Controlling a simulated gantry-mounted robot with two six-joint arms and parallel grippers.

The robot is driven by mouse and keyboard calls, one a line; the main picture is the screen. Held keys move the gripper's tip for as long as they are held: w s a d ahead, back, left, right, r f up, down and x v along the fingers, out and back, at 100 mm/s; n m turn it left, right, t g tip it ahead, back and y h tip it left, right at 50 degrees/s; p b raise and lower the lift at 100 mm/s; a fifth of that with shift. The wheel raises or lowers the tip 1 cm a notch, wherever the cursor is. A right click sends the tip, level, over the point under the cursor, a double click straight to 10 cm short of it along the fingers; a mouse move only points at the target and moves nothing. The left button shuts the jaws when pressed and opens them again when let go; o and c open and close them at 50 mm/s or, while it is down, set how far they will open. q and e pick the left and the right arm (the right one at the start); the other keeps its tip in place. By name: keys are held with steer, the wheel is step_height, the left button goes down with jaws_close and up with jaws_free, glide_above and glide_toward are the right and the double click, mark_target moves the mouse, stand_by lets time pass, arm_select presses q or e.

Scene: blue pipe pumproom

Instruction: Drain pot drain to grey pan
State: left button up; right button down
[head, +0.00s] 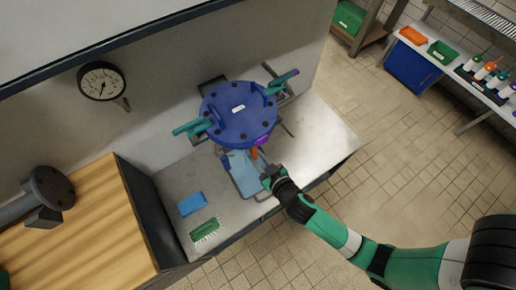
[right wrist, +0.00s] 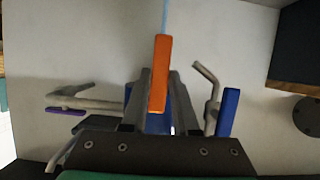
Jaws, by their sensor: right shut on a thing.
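The pot (head: 238,112) is a round blue vessel with dark bolts around its top, standing on the metal bench against the wall. An orange lever (head: 254,153) and a purple part show at its front lower side. My right gripper (head: 268,174) is at this lever. In the right wrist view the orange lever (right wrist: 160,75) stands between my fingers, which are shut on it. A thin light-blue streak shows above the lever, perhaps liquid. A pan (head: 262,196) with a grey rim lies below the pot's front; its inside looks light blue. My left gripper is not in view.
A blue sponge (head: 192,203) and a green brush (head: 205,230) lie left on the bench. Teal-handled levers (head: 190,127) stick out beside the pot. A gauge (head: 102,81) is on the wall.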

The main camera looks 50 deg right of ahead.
steer(key=shift+f, duration=0.1)
steer(key=c, duration=0.7)
jaws_free()
steer(key=p+v, duration=0.1)
steer(key=v, duration=1)
steer(key=shift+s+a, duration=0.1)
steer(key=shift+s, duration=0.15)
steer(key=shift+r, duration=0.25)
